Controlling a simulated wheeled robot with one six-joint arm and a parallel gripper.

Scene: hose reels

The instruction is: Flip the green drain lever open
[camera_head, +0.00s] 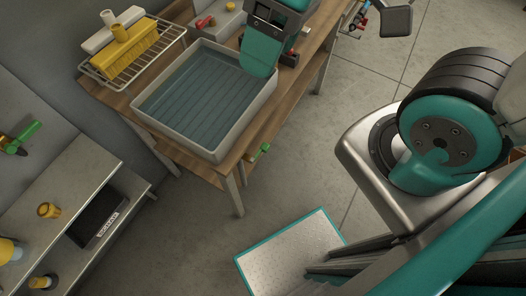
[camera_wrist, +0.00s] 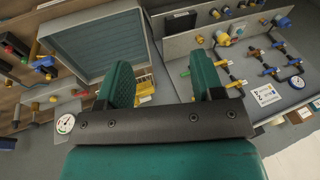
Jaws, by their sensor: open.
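A small green lever (camera_head: 262,150) shows in the head view just outside the right front side of the grey basin (camera_head: 176,144), low by the table edge. Its fitting is too small to read clearly. My gripper (camera_wrist: 160,80) is open and empty in the wrist view, with its two teal fingers well apart. In the head view a teal finger of it (camera_head: 259,58) shows over the far right end of the basin, up and away from the green lever. The basin also shows in the wrist view (camera_wrist: 148,50). I cannot tell which green handle in the wrist view is this lever.
The basin stands on a wooden table (camera_head: 232,170). Another green handle (camera_head: 22,138) is at the left wall. A panel in the wrist view carries several valves.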

